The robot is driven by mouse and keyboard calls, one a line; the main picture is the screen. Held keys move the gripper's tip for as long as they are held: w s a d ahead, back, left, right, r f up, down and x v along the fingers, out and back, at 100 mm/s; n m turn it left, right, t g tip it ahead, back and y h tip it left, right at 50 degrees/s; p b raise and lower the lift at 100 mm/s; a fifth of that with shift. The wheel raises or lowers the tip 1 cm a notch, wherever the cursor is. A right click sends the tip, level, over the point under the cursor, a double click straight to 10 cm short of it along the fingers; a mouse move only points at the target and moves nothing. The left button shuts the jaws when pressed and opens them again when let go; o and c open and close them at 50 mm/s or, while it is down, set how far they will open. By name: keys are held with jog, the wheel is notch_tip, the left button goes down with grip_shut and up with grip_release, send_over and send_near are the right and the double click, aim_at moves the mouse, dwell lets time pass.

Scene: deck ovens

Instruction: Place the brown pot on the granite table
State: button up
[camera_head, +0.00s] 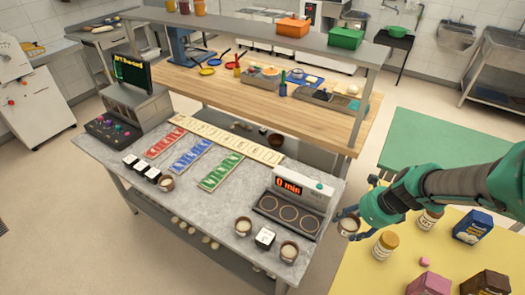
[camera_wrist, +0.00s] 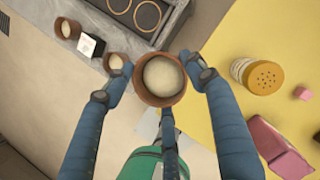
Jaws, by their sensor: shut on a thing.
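The brown pot (camera_wrist: 144,90) has a pale, round filling and sits upright between the fingers of my gripper (camera_wrist: 162,76), which is shut on it. In the head view, the held pot (camera_head: 349,226) hangs just right of the granite table (camera_head: 205,207), near the yellow table's left edge. My gripper (camera_head: 352,217) partly hides it there. The granite table is grey and speckled. Similar brown pots stand on it, one (camera_head: 243,227) near the front edge and another (camera_head: 289,253) at the front right corner.
An oven control box (camera_head: 318,196) with round rings stands on the granite table's right end. A white block (camera_head: 265,238) sits between the front pots. Coloured strips (camera_head: 222,171) lie mid-table. The yellow table (camera_head: 400,270) holds a jar (camera_head: 385,244) and boxes.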

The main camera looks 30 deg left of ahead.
jog(key=s+a+n, duration=0.1)
jog(key=s+a, duration=0.5)
jog(key=a, duration=0.6)
jog(key=s+a+f+n+g, duration=0.15)
jog(key=s+a, duration=0.45)
jog(key=a, duration=0.7)
jog(key=s+a+n, duration=0.2)
jog(key=s+a, duration=0.5)
jog(key=a, duration=0.5)
notch_tip(320, 180, down, 10)
jog(key=shift+w+f+y+p, duration=0.25)
jog(key=shift+w+y+p, duration=0.05)
jog(key=shift+w+p, duration=0.15)
jog(key=shift+a+m, duration=0.1)
jog(key=shift+m, duration=0.15)
jog(key=w+a, duration=0.2)
jog(key=a, duration=0.2)
jog(key=w+a+f, duration=0.1)
jog(key=w+a, duration=0.2)
jog(key=a, duration=0.2)
jog(key=w+a+b, duration=0.1)
jog(key=w+a, duration=0.2)
jog(key=a, duration=0.2)
jog(key=shift+f, duration=0.25)
jog(key=shift+d, duration=0.1)
jog(key=shift+f+b, duration=0.55)
jog(key=shift+f, duration=1.15)
